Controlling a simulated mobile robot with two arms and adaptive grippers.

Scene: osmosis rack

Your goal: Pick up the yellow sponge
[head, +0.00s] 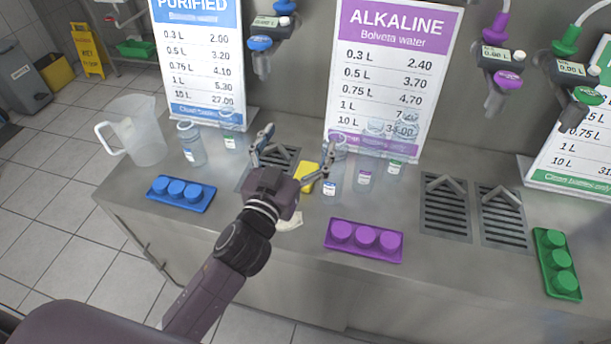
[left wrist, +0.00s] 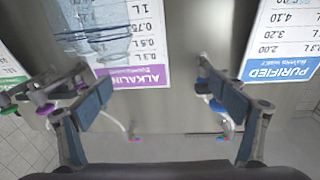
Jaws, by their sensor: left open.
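The yellow sponge (head: 307,177) lies on the steel counter in the head view, right of my left gripper's body and partly hidden by it. My left gripper (head: 292,155) is open above the counter, its fingers spread and pointing toward the back wall. Nothing shows between the fingers. In the left wrist view, my left gripper (left wrist: 155,95) faces the price boards and taps, and the sponge is not visible there. My right gripper is not in view.
Clear bottles stand right of the sponge, including one with a purple label (head: 364,178). A clear pitcher (head: 145,135) stands at the left. Blue (head: 181,206), purple (head: 352,255) and green (head: 568,290) cap trays lie along the front. Drain grates (head: 446,212) sit at the right.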

